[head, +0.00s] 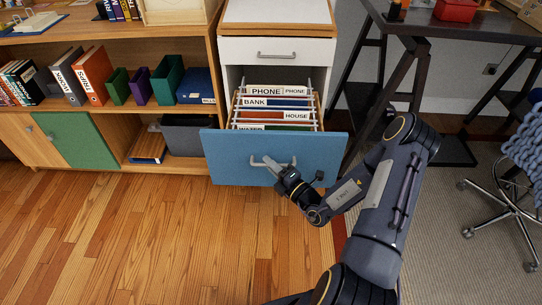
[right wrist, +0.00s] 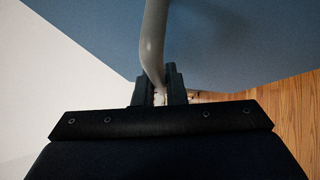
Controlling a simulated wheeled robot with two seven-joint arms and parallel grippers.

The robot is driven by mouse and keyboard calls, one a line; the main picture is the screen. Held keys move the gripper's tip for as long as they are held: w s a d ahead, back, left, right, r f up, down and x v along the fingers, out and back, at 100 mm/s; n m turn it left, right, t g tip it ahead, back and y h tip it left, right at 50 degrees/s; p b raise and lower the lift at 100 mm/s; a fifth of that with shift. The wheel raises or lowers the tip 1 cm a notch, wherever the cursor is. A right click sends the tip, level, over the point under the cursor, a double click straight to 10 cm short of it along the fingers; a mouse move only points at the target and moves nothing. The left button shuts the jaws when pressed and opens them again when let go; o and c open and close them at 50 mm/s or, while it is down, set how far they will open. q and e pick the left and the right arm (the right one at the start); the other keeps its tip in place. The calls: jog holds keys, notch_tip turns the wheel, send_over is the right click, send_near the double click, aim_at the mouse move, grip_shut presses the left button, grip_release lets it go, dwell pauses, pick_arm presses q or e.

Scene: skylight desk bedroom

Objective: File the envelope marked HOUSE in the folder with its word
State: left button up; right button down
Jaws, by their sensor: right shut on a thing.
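The blue file drawer (head: 228,165) is pulled out of the white cabinet. In it hang folders with word tabs: PHONE at the back, then BANK (head: 256,102), HOUSE (head: 296,115) and, nearest the drawer front, WATER (head: 250,127), partly hidden by that front. My right gripper (head: 278,170) is shut on the drawer's grey handle (head: 254,163). In the right wrist view the handle (right wrist: 152,40) runs between the two fingers (right wrist: 160,90). I see no envelope marked HOUSE in either view. My left gripper is not in view.
A shut white drawer (head: 300,52) sits above the open one. A wooden shelf with books and binders (head: 95,75) stands to the left. A dark desk frame (head: 395,75) and a blue chair (head: 523,140) are at the right. The wooden floor (head: 130,235) in front is clear.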

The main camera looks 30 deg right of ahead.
jog(key=shift+s+a+f, duration=0.15)
jog(key=shift+s+a, duration=0.05)
jog(key=c, duration=1.8)
grip_release()
jog(key=shift+c, duration=0.2)
jog(key=shift+o, duration=0.4)
jog(key=shift+s, duration=0.1)
jog(key=shift+d, duration=0.1)
jog(key=r+v, duration=0.1)
jog(key=v, duration=0.6)
jog(key=shift+s+f, duration=0.4)
jog(key=shift+f, duration=0.05)
jog(key=shift+r, duration=0.1)
